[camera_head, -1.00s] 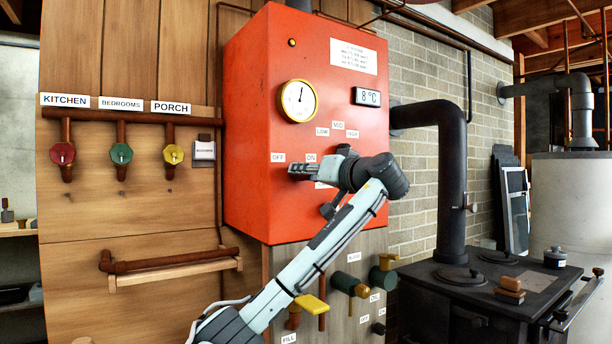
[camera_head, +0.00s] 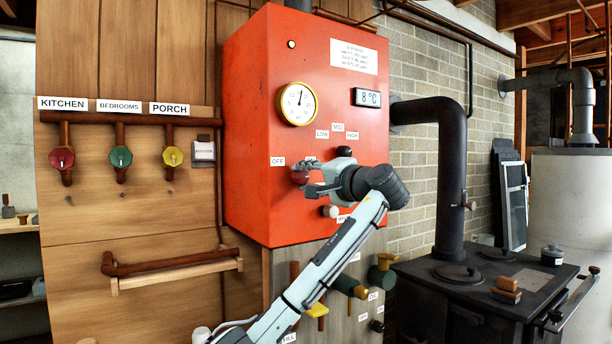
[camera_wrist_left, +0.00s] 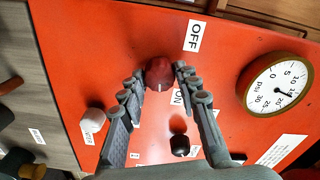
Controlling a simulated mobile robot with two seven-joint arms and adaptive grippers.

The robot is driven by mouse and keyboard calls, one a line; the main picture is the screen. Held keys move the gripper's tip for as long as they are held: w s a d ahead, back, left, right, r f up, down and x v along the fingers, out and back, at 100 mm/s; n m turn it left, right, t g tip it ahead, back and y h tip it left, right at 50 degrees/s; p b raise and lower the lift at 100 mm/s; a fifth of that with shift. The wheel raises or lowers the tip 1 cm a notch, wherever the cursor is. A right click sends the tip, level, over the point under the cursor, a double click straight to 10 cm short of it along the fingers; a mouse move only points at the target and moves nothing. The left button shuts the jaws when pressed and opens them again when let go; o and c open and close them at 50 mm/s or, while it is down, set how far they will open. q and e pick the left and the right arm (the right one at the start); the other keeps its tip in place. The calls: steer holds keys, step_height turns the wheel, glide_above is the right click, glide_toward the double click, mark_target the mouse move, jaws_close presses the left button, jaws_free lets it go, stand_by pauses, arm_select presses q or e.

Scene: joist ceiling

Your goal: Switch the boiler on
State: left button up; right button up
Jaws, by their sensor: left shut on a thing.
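The boiler (camera_head: 250,120) is a large red-orange box on the wall. Its dark red knob (camera_wrist_left: 158,72) sits below the OFF label (camera_head: 277,161) and the ON label (camera_wrist_left: 178,97). In the wrist view the knob's pale mark points down the picture, toward the ON side. My left gripper (camera_head: 304,183) is at the boiler front, its fingertips shut on either side of the knob; it also shows in the wrist view (camera_wrist_left: 160,77). In the head view the fingers partly cover the knob and my wrist stands just to its right. The lamp (camera_head: 291,44) at the top looks whitish. My right gripper is out of view.
A white knob (camera_head: 329,211) and a black knob (camera_wrist_left: 180,145) are close to my left gripper. A pressure gauge (camera_head: 298,103) and an 8 °C display (camera_head: 367,97) are above. Valves (camera_head: 350,284) sit below the boiler; a black stove (camera_head: 440,275) stands at right.

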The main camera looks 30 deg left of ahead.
arm_select(q)
steer(key=shift+m, duration=0.9)
steer(key=o, duration=1.2)
steer(key=shift+c, duration=0.2)
steer(key=v, duration=1.2)
steer(key=shift+f, duration=0.1)
